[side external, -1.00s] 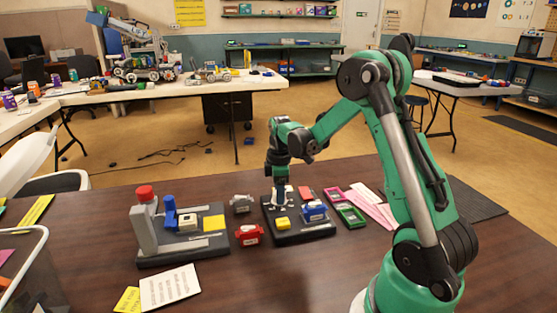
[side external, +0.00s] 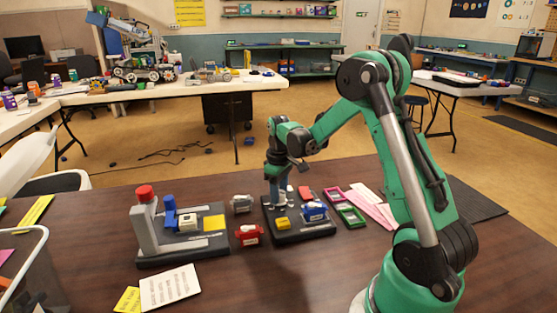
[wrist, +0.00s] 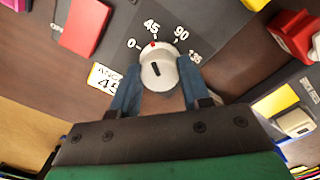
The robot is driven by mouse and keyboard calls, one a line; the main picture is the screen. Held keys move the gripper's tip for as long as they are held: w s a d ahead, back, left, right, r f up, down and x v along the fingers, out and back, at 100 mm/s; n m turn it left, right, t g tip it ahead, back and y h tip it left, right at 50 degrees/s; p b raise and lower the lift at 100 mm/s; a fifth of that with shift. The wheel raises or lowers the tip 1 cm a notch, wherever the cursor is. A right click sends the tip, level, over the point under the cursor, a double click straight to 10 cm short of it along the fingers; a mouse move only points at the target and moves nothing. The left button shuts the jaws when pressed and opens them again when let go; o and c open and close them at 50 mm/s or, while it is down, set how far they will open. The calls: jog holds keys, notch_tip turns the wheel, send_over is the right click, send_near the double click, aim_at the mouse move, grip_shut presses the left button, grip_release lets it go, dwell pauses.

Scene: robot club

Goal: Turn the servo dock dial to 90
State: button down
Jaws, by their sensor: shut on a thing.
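The servo dock (side external: 300,236) is a dark plate on the table. Its dial (wrist: 158,70) is a round pale knob with a black slot and a red mark at its edge. In the wrist view the red mark points close to 45 on the printed scale (wrist: 165,38), which runs 0, 45, 90, 135. A white and yellow angle label (wrist: 105,79) beside it reads 45. My gripper (wrist: 160,82) is shut on the dial, with one blue finger on each side. In the side view my gripper (side external: 280,190) is low over the dock and hides the dial.
The dock also carries a blue servo (side external: 315,211), a yellow pad (side external: 283,223) and a red pad (side external: 306,193). A red servo (side external: 248,235) and a grey one (side external: 241,204) lie to its left, near another dock (side external: 180,251). Green and pink trays (side external: 350,214) lie right.

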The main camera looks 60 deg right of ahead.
jog(key=m, duration=0.5)
jog(key=shift+m, duration=0.3)
jog(key=m, duration=0.4)
jog(key=shift+m, duration=0.4)
jog(key=shift+c, duration=2.1)
grip_release()
jog(key=shift+a+r, duration=0.1)
jog(key=shift+r, duration=2.75)
